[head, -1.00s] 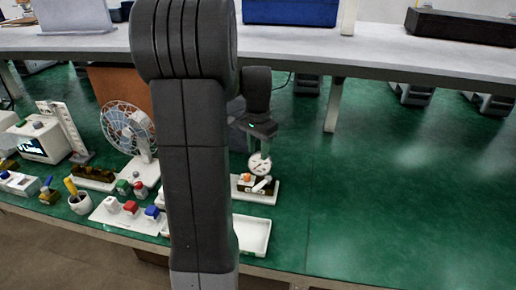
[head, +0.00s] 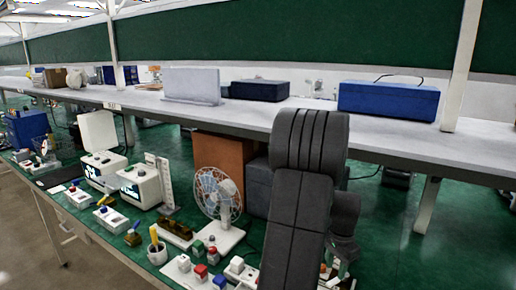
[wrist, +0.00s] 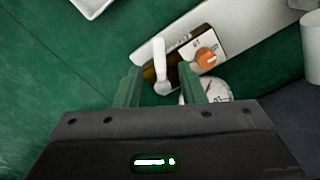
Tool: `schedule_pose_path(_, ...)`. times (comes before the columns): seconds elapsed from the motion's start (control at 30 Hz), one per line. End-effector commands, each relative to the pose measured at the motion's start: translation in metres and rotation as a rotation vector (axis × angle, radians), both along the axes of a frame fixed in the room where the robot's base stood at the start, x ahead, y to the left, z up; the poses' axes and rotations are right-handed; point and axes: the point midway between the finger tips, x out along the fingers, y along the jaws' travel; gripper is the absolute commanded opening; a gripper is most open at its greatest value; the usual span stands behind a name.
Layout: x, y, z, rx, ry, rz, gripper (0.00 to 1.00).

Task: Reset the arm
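My gripper (wrist: 160,82) is open in the wrist view, with its two green fingers apart. A white lever (wrist: 161,62) on a brass-coloured block shows between and just beyond the fingertips. I cannot tell whether the fingers touch it, but they are not shut on it. An orange knob (wrist: 206,57) on a white plate is to the right of the fingers. A round white gauge (wrist: 212,90) is partly hidden behind the right finger. In the head view my dark arm stands right of centre and hides most of this device.
In the head view a white fan (head: 219,195) stands left of my arm, with coloured button blocks (head: 200,271) in front. White boxes (head: 140,184) and small devices fill the bench further left. A raised shelf (head: 250,116) runs behind.

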Motion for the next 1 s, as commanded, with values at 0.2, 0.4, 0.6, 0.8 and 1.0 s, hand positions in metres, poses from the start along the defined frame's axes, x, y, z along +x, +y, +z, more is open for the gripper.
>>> schedule_pose_path(0.2, -0.001, 0.000, -0.034, 0.001, 0.003, 0.000, 0.36)
schedule_pose_path(0.4, -0.001, 0.000, -0.044, 0.000, 0.000, 0.009, 0.36)
schedule_pose_path(0.6, -0.001, 0.000, -0.044, 0.000, 0.000, 0.018, 0.36)
schedule_pose_path(0.8, -0.001, 0.000, -0.043, -0.001, 0.000, 0.015, 0.36)
schedule_pose_path(1.0, 0.001, 0.000, -0.025, -0.002, -0.005, 0.000, 0.36)
